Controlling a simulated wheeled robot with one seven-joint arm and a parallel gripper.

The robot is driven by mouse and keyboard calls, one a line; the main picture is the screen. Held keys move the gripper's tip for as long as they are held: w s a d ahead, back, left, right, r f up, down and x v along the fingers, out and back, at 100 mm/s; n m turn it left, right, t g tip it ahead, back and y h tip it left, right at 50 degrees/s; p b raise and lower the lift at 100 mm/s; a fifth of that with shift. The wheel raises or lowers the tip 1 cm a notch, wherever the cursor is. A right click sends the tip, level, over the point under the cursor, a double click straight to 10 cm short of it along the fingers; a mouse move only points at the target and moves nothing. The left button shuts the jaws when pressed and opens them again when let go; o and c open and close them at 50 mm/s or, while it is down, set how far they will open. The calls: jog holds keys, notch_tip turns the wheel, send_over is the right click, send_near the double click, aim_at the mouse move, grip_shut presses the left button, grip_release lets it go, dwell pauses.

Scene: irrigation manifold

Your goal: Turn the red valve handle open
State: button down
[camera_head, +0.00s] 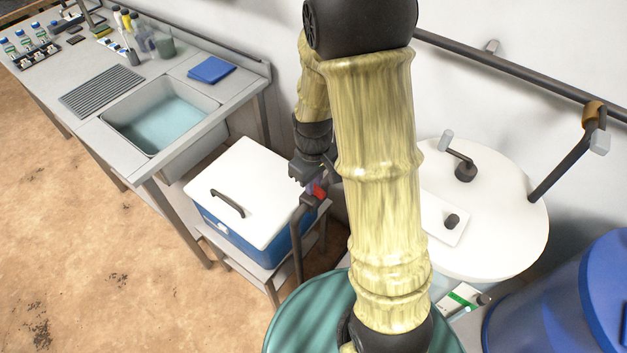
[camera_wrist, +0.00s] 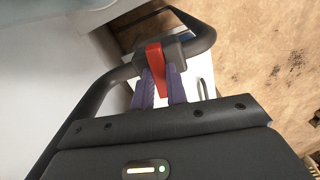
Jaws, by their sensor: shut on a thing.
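The red valve handle (camera_wrist: 156,66) sits on a dark valve body (camera_wrist: 177,48) in a bent dark pipe. In the wrist view the two purple fingers of my gripper (camera_wrist: 160,88) are closed on the handle's lower end, one on each side. In the head view my gripper (camera_head: 309,177) reaches down to the valve, and a small part of the red handle (camera_head: 320,190) shows below it. My arm hides the area to the right of the valve in that view.
A blue cooler with a white lid (camera_head: 245,186) stands just left of the valve. A sink bench (camera_head: 160,182) is farther left. A white-topped tank (camera_head: 507,225) and a blue barrel (camera_head: 560,300) stand at right. A teal barrel (camera_head: 310,310) is in front.

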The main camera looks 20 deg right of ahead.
jog(key=m+p, duration=0.1)
jog(key=m, duration=0.3)
jog(key=shift+r, duration=0.1)
jog(key=m+p, duration=0.1)
jog(key=m, duration=0.3)
jog(key=m+p, duration=0.1)
jog(key=m, duration=0.3)
jog(key=shift+p, duration=0.35)
jog(key=shift+m+p, duration=0.75)
jog(key=shift+m, duration=1.45)
jog(key=c, duration=1.4)
grip_release()
